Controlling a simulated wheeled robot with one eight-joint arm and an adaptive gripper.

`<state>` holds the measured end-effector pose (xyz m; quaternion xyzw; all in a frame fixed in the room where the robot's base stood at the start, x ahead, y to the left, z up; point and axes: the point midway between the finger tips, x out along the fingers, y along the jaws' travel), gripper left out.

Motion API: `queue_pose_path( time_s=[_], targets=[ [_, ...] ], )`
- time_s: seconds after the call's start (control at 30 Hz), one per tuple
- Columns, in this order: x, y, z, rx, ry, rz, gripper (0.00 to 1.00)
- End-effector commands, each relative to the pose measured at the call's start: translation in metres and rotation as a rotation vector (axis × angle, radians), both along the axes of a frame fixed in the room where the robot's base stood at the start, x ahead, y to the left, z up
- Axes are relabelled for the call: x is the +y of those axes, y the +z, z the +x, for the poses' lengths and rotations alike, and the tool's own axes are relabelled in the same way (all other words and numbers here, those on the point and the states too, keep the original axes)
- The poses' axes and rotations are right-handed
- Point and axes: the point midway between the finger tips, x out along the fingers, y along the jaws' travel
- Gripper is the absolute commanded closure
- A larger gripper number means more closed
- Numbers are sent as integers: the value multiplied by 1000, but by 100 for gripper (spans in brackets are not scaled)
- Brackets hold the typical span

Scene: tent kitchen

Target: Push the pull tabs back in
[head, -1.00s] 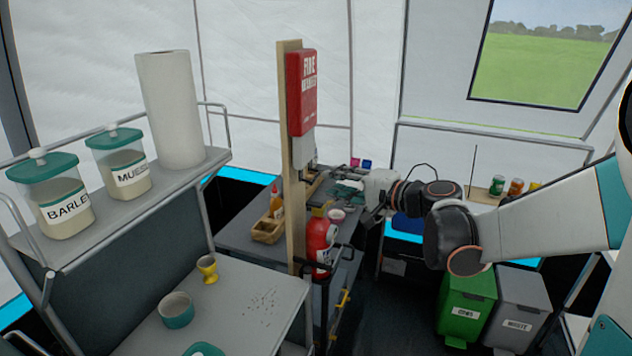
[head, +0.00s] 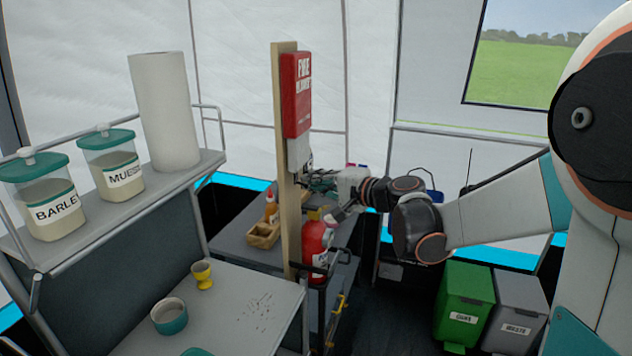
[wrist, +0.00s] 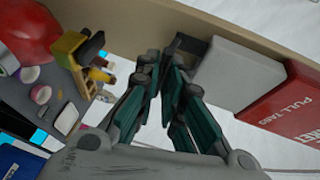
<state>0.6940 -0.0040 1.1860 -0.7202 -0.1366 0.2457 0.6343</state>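The red fire blanket case (head: 297,95) hangs on a wooden post. It shows in the wrist view (wrist: 290,115) with the words "PULL TABS" on it. A pale grey block (wrist: 238,75) adjoins its lower end. Dark pull tabs (wrist: 190,44) stick out from that block, partly hidden behind my fingertips. My gripper (wrist: 165,65) is just in front of the tabs, its two fingers apart with a narrow gap and nothing clearly held between them. I cannot tell whether a finger touches a tab. In the head view my gripper (head: 335,210) is small, beside the post.
The wooden post (head: 286,150) stands close behind the case. A red extinguisher (head: 316,245) stands below. A wooden tray with bottles (head: 264,235) is on the grey counter. Green (head: 465,305) and grey bins stand at right. Jars and a paper roll (head: 163,110) are on the left shelf.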

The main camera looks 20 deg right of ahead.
Motion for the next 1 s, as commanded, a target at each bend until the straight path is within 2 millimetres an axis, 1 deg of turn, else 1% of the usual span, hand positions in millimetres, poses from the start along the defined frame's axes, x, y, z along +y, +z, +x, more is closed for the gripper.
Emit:
queue_pose_path(
  time_s=[0.17,0.27,0.37,0.6,0.7,0.8,1.0],
  targets=[
    [0,2,0,0,0,0,100],
    [0,8,0,0,0,0,100],
    [0,20,0,0,-1,1,100],
    [0,64,0,0,-1,1,100],
    [0,78,0,0,-1,1,100],
    [0,84,0,0,-1,1,100],
    [-1,85,1,-3,-2,4,100]
  ],
)
